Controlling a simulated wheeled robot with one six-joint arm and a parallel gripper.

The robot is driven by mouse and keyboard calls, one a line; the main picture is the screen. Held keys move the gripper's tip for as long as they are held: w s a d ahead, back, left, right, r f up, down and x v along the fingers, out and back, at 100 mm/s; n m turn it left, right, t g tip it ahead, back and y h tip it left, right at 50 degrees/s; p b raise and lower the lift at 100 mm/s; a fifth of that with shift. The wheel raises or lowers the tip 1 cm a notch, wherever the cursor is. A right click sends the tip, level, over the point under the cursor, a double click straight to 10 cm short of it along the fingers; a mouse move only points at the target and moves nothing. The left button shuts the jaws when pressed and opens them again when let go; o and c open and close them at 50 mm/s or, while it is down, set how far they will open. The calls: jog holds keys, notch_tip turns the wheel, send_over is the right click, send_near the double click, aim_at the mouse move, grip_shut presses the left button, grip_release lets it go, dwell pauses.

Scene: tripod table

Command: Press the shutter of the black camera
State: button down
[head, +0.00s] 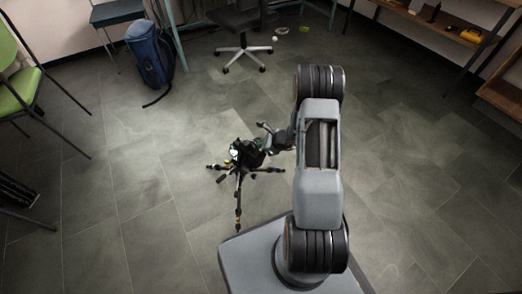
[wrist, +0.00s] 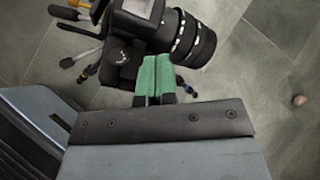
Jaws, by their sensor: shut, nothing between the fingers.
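The black camera (wrist: 130,42) is at the top of the wrist view, with its lens (wrist: 188,38) pointing right and a round dial (wrist: 120,56) showing on the body. It also shows small in the head view (head: 240,152), on a black tripod (head: 238,200) with spread legs. My gripper (wrist: 155,72) has green fingertips, closed together and empty. The tips are right at the camera body, between the dial and the lens in the picture. I cannot tell whether they touch it. The shutter button cannot be made out, and the tips may cover it.
Tripod handles (wrist: 80,28) stick out left of the camera. In the head view, a blue backpack (head: 150,55), an office chair (head: 241,62) and a green chair (head: 18,85) stand farther back. A wooden shelf (head: 440,25) is at the upper right. Tiled floor around the tripod is clear.

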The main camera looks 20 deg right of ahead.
jog(key=shift+r, duration=0.1)
dwell(0.3)
jog(key=shift+w+d+r+p, duration=0.1)
jog(key=shift+d+r+p, duration=0.15)
jog(key=shift+r+p, duration=0.2)
jog(key=shift+r, duration=0.1)
jog(key=shift+w+d+r+p, duration=0.15)
jog(key=shift+d+r+p, duration=0.15)
jog(key=shift+r+p, duration=0.4)
jog(key=shift+w+d+r+p, duration=0.1)
jog(key=shift+d+r+p, duration=0.25)
jog(key=shift+r+p, duration=0.35)
jog(key=shift+w+d+r+p, duration=0.15)
jog(key=shift+d+r+p, duration=0.25)
jog(key=shift+r, duration=0.45)
jog(key=shift+a, duration=0.15)
